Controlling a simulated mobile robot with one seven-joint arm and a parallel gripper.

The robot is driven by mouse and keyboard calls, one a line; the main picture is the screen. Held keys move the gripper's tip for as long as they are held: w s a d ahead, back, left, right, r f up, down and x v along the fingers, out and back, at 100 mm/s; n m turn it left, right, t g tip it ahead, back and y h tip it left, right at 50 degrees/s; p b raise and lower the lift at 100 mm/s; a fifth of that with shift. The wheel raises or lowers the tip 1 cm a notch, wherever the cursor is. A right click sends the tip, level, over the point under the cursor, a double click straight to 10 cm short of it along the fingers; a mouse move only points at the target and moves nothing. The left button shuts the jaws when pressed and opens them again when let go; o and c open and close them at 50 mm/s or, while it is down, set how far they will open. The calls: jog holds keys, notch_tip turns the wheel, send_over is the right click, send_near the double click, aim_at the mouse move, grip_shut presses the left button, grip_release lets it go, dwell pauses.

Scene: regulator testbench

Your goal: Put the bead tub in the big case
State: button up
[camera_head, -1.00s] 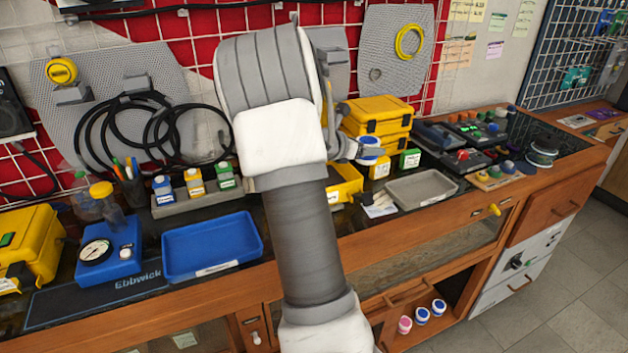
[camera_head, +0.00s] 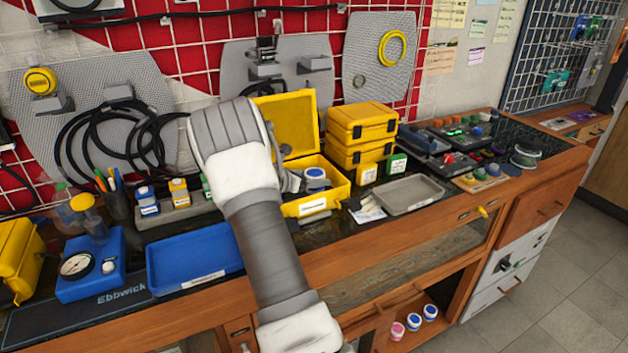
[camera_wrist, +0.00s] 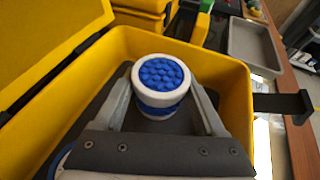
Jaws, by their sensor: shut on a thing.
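The bead tub is a small white tub with blue beads on top, in the wrist view (camera_wrist: 160,82) and in the head view (camera_head: 315,174). My gripper (camera_wrist: 160,100) is shut on it, with a finger on each side. The big case is an open yellow case (camera_head: 338,194) with its lid (camera_head: 290,122) raised at the back. In the wrist view its yellow wall (camera_wrist: 225,75) surrounds the tub. The tub is inside the case opening, upright. Whether it touches the dark floor of the case I cannot tell. In the head view my arm hides the case's left part.
Stacked yellow cases (camera_head: 362,125) stand right of the open case. A grey tray (camera_head: 408,194) lies in front of them. A blue tray (camera_head: 195,257) and a blue gauge box (camera_head: 90,265) are at left. Several small tubs (camera_head: 413,320) sit on the lower shelf.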

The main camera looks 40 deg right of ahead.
jog(key=o, duration=1.4)
jog(key=shift+f, duration=0.1)
